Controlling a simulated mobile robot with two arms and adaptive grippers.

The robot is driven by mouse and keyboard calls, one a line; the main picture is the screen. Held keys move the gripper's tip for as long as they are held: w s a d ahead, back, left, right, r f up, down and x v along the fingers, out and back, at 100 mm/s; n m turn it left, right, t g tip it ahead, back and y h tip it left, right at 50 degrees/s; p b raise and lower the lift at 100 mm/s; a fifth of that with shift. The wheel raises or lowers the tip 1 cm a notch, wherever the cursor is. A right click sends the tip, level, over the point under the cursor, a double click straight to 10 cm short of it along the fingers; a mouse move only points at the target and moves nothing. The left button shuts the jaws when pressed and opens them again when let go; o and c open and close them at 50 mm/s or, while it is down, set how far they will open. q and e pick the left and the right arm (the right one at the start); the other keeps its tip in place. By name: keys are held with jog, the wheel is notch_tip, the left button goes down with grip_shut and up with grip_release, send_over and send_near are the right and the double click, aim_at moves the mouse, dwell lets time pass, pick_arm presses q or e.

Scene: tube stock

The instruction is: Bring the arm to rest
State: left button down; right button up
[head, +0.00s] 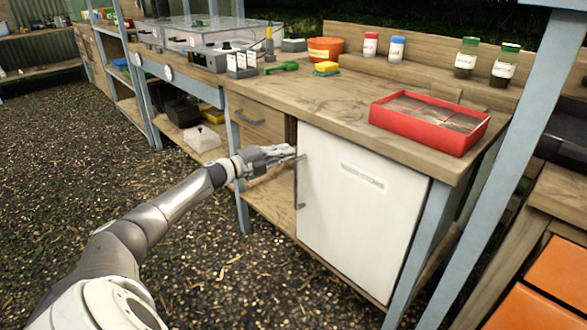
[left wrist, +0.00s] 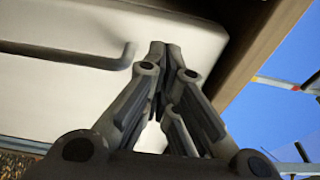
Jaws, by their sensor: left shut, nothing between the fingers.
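My left arm reaches in from the lower left in the head view. Its gripper (head: 284,155) is at the left edge of a white cabinet door (head: 362,205), close to the door's grey handle (head: 299,182). In the left wrist view the gripper (left wrist: 164,48) has its fingers together with nothing between them. The handle (left wrist: 75,58) shows there to the left of the fingers, apart from them, on the white door. I cannot tell whether the fingertips touch the door or the wood. My right gripper is not in view.
The wooden bench (head: 330,97) stands above the cabinet. On it are a red tray (head: 432,122), an orange tub (head: 325,49), jars and a clear-covered case. A drawer (head: 262,124) is left of the door. Blue-grey posts flank the bench. Gravel ground (head: 215,265) lies open in front.

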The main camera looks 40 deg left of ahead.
pick_arm(q)
jog(key=s+a, duration=0.6)
jog(key=a, duration=0.1)
jog(key=shift+a, duration=0.25)
jog(key=shift+f, duration=0.15)
